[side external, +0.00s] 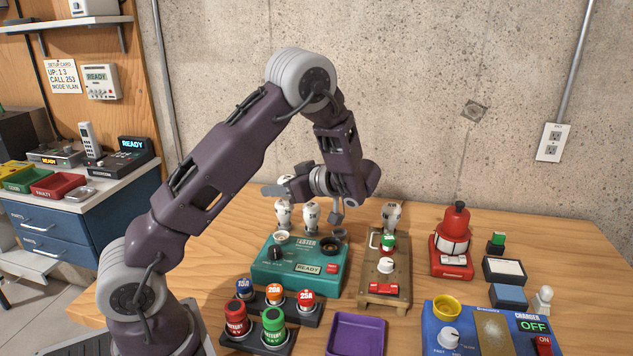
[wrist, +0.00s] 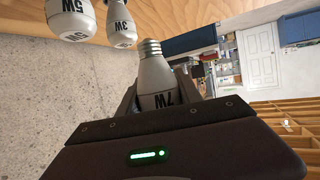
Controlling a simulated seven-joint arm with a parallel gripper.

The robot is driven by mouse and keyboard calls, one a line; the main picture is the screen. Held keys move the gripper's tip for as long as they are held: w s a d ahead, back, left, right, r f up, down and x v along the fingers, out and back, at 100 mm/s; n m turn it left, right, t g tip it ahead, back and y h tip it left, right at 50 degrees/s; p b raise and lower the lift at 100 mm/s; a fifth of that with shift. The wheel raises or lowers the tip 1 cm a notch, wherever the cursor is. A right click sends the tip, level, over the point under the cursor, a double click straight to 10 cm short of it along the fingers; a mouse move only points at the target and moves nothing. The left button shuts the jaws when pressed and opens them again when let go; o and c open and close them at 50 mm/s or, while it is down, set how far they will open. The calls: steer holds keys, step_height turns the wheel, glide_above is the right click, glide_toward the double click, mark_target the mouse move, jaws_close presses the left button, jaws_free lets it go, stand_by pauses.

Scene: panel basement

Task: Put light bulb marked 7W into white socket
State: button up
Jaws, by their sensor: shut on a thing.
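The light bulb marked 7W (wrist: 155,76) is white with a silver screw cap. In the wrist view it sits between the fingers of my gripper (wrist: 160,98), which is shut on it, with the cap pointing away from the gripper. In the side view my gripper (side external: 338,212) is above and behind the green tester (side external: 300,278); the held bulb is not clearly visible there. The white socket (side external: 281,237) is the pale ring on the tester's top left. A dark socket (side external: 330,247) is on the tester's right.
Bulbs marked 5W (wrist: 70,18) and 3W (wrist: 121,24) stand close to the held bulb. Coloured fuses (side external: 275,296), a purple tray (side external: 357,335), a red lamp (side external: 453,236) and a blue charger (side external: 460,315) occupy the table.

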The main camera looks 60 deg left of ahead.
steer(key=shift+n+g+h, duration=0.4)
steer(key=shift+n+g, duration=0.3)
steer(key=shift+g, duration=0.1)
steer(key=shift+s+d+f, duration=0.1)
steer(key=shift+s+f, duration=0.4)
steer(key=shift+f, duration=0.5)
steer(key=shift+s+d+f, duration=0.1)
steer(key=shift+s+f, duration=0.4)
steer(key=shift+f, duration=0.45)
steer(key=shift+s+d+f, duration=0.1)
steer(key=shift+s+f, duration=0.4)
steer(key=shift+f, duration=0.5)
steer(key=shift+f, duration=0.6)
steer(key=o, duration=1.1)
steer(key=v, duration=1.1)
steer(key=shift+w, duration=0.1)
